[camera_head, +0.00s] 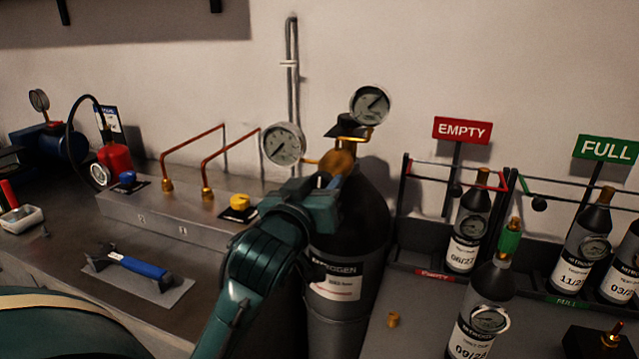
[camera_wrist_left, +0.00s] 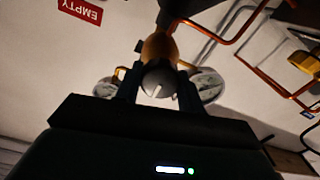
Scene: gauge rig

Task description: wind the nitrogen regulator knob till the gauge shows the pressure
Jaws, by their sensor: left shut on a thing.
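The nitrogen cylinder (camera_head: 350,235) stands upright, dark grey, with a white label. Its brass regulator (camera_head: 342,160) sits on top with two dial gauges, a left gauge (camera_head: 284,145) and an upper right gauge (camera_head: 370,104). The numbers on the dials are too small to read. My left gripper (camera_head: 328,190) is at the front of the regulator. In the left wrist view, its two fingers (camera_wrist_left: 160,90) are shut on the round grey regulator knob (camera_wrist_left: 159,82), which has a light line across its face. In the head view my gripper mostly hides the knob. My right gripper is not in view.
A steel box (camera_head: 190,212) with a blue and a yellow knob and copper pipes stands left of the cylinder. A blue-handled tool (camera_head: 140,266) lies on the bench.

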